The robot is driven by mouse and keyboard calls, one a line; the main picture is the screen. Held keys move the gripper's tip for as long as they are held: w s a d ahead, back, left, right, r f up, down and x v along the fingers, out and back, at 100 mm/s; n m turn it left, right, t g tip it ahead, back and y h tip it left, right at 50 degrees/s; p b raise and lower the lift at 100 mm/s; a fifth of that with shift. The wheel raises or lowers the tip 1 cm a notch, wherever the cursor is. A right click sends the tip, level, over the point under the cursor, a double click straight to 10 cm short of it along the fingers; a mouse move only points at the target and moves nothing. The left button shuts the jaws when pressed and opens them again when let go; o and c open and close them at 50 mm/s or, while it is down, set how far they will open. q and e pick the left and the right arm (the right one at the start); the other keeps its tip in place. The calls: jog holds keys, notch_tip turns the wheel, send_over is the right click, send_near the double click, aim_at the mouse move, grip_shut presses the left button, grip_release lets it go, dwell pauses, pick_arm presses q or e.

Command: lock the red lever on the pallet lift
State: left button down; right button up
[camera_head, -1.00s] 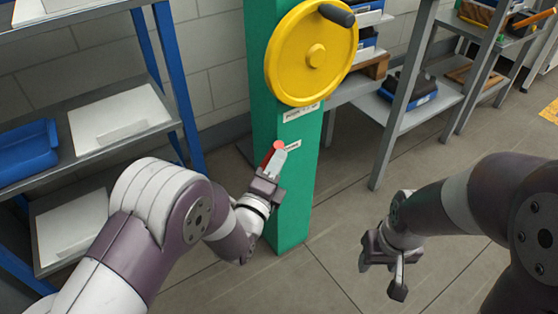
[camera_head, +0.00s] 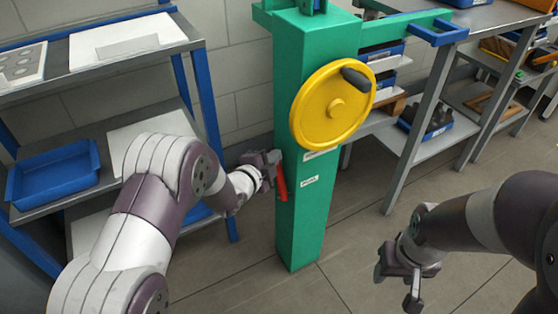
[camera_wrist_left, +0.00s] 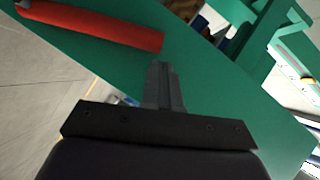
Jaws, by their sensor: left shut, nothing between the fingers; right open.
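The red lever (camera_head: 281,183) is on the front left of the pallet lift's green column (camera_head: 305,225), below the yellow handwheel (camera_head: 333,107). Its red grip points down, slightly tilted. My left gripper (camera_head: 272,160) is at the lever's upper end, by the column's left edge. In the left wrist view its fingers (camera_wrist_left: 163,85) are shut and empty, in front of the green surface. The red lever (camera_wrist_left: 95,25) lies beside them there, not between them; whether they touch it I cannot tell. My right gripper (camera_head: 400,284) is open and empty, low above the floor, right of the column.
A grey shelf rack with blue posts and a blue bin (camera_head: 52,177) stands left, close to my left arm. A grey workbench (camera_head: 480,28) and shelves are behind on the right.

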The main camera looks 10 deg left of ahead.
pick_arm(q)
jog(key=shift+w+a, duration=0.5)
jog(key=shift+w, duration=0.05)
pick_arm(e)
jog(key=shift+s+r, duration=0.1)
jog(key=shift+s, duration=0.05)
pick_arm(q)
jog(key=shift+r, duration=0.15)
